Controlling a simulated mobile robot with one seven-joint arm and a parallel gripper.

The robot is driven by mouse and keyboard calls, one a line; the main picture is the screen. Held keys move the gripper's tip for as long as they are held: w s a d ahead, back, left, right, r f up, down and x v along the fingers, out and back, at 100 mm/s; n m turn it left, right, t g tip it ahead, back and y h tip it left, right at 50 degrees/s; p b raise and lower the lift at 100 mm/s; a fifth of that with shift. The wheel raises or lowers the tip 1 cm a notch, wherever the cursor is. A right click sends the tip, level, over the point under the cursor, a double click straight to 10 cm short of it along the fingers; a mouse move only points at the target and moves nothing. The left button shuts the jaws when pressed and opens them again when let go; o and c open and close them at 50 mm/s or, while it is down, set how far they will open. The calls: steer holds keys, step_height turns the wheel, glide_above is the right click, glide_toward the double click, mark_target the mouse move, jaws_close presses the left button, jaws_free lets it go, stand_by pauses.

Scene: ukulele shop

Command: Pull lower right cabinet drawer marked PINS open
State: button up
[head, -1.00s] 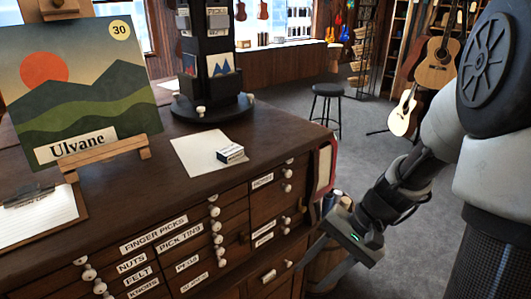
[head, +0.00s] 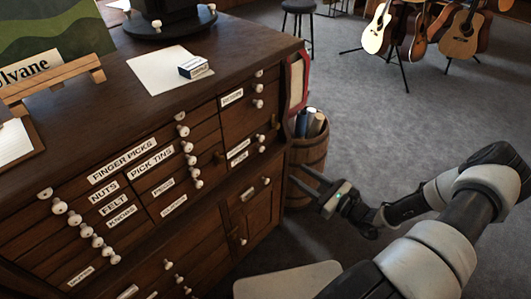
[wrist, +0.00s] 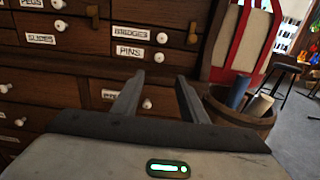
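The dark wood cabinet (head: 60,140) has rows of small labelled drawers with white knobs. In the wrist view the PINS drawer (wrist: 114,58) is in the right column, just below the BRIDGES drawer (wrist: 110,38), and looks shut. Its label (wrist: 131,51) and white knob (wrist: 159,57) are visible there. In the head view the drawer's label (head: 239,159) is too small to read clearly. My gripper (head: 294,174) is open and empty, in front of the cabinet's right end. In the wrist view its two fingers (wrist: 160,78) point at the cabinet, below the PINS knob, apart from it.
A wooden barrel (head: 309,160) with rolled items stands beside the cabinet's right end, close to my gripper. A red-edged case (wrist: 242,40) is against that end. A small box (head: 193,67) lies on paper on top. Guitars (head: 378,30) stand at the back; carpet to the right is clear.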

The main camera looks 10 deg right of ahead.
mark_target(263, 150)
steer(key=b+x, duration=0.2)
steer(key=x, duration=1.4)
jaws_close()
